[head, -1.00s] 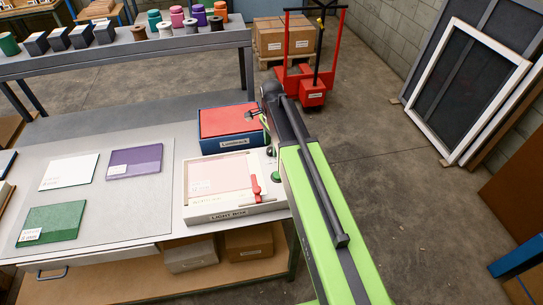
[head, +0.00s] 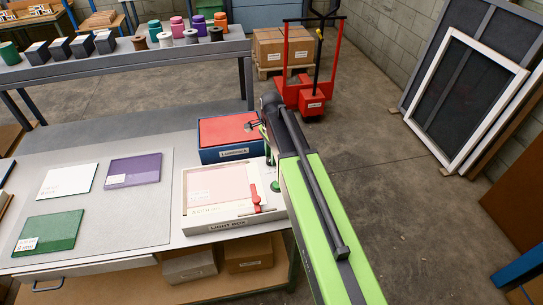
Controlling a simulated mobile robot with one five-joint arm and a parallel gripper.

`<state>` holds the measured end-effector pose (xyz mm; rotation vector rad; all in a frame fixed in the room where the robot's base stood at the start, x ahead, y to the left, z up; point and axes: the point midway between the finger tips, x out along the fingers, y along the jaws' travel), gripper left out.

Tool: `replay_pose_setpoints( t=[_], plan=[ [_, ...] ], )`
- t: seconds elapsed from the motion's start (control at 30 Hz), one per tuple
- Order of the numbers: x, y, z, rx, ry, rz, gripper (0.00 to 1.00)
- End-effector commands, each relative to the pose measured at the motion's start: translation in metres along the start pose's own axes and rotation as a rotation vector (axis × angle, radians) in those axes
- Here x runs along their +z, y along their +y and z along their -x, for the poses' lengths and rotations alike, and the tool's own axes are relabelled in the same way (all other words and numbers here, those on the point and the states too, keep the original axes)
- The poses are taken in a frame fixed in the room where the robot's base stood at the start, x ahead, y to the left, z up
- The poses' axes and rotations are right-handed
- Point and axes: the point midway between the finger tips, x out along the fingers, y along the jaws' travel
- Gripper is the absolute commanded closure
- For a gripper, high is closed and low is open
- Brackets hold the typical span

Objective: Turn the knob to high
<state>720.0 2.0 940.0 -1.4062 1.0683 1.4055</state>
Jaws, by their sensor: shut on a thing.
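The light box (head: 222,222) is a white case with a pale pink panel, lying at the table's right end. A red lever (head: 257,200) sits at its front right, and a small round green part (head: 275,186) is on its right strip. My gripper (head: 268,157) points down at the back of that strip, mostly hidden behind my arm. It is shut on the knob there. The knob is covered by my gripper and arm, so its setting cannot be read.
A blue box with a red top (head: 225,130) stands right behind the light box, close to my arm. Purple, white and green flat pieces lie on the table's left. A red pallet truck (head: 312,98) stands behind.

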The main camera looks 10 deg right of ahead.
Motion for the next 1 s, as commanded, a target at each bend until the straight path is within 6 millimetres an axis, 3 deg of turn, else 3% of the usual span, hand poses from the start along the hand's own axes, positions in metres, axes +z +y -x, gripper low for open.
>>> replay_pose_setpoints(
  t=[0.37,1.0],
  plan=[
    [0.0006,-0.0004,-0.0002,0.001,0.000,0.190,1.00],
    [0.0022,-0.0019,-0.0003,0.002,-0.001,0.774,1.00]
  ],
)
